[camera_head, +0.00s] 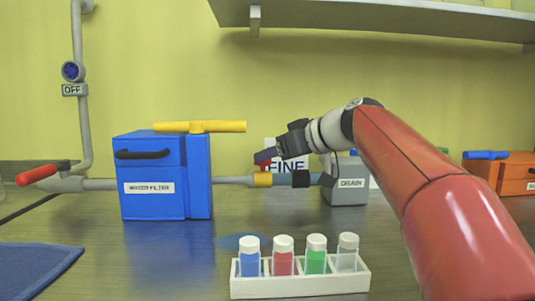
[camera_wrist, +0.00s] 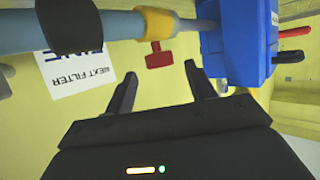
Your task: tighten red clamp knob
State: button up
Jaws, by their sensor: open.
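The red clamp knob (camera_wrist: 158,57) is a small T-shaped handle on a short stem from the yellow-orange clamp (camera_wrist: 154,23) around a grey-blue pipe. In the wrist view my gripper (camera_wrist: 160,70) is open, its two black fingers apart. The knob shows between and just beyond the fingertips; I cannot tell whether they touch it. In the head view my gripper (camera_head: 265,156) hangs just above the clamp (camera_head: 262,180), and only a little of the red knob (camera_head: 262,168) shows beneath it.
A blue filter box (camera_head: 165,190) with a yellow handle (camera_head: 200,127) stands left of the clamp. A grey drain box (camera_head: 345,190) is to the right. A white rack (camera_head: 300,287) with several capped vials stands in front. A shelf (camera_head: 380,17) runs overhead.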

jog(key=shift+x, duration=1.35)
jog(key=c, duration=1)
